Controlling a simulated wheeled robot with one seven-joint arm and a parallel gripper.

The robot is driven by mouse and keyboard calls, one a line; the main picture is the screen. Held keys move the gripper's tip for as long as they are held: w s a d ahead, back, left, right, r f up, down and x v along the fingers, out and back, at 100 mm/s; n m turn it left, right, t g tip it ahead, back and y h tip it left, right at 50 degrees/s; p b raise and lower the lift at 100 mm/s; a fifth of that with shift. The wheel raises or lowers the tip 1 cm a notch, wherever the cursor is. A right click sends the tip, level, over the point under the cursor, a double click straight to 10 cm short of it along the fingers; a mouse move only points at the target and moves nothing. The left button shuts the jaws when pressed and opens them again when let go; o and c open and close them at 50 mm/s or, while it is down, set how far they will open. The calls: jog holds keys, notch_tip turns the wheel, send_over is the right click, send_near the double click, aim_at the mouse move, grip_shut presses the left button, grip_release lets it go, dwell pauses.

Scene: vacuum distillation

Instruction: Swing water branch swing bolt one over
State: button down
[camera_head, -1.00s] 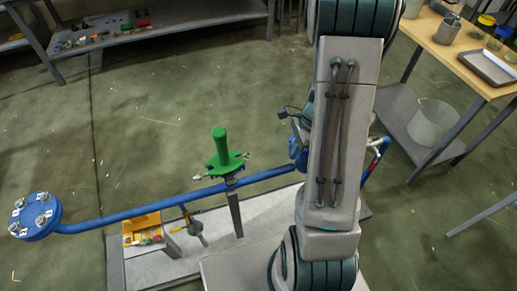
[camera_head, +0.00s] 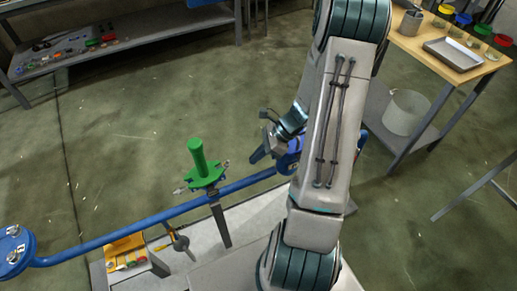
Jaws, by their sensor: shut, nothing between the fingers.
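A green capped fitting (camera_head: 203,168) stands upright on the blue pipe (camera_head: 150,224). Small metal swing bolts stick out at its sides, one at the left (camera_head: 181,189) and one at the right (camera_head: 227,163). I cannot tell which is bolt one. My gripper (camera_head: 256,156) is to the right of the fitting, apart from it in the picture, with its fingers pointing down and left. It appears shut and empty. My arm hides part of the blue fitting (camera_head: 290,160) behind the gripper.
A blue flange (camera_head: 12,248) with several bolts ends the pipe at left. A yellow tray (camera_head: 126,250) with small parts sits below the pipe on a grey base. A wooden table (camera_head: 425,28) and a bucket (camera_head: 405,112) are at right. The floor behind the pipe is clear.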

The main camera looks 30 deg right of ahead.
aim_at(225, 167)
jog(key=a, duration=0.2)
jog(key=w+a, duration=0.1)
jog(key=a+p, duration=0.1)
jog(key=a, duration=0.1)
jog(key=shift+w+a+f, duration=0.2)
jog(key=shift+w+a, duration=0.1)
jog(key=shift+w, duration=0.1)
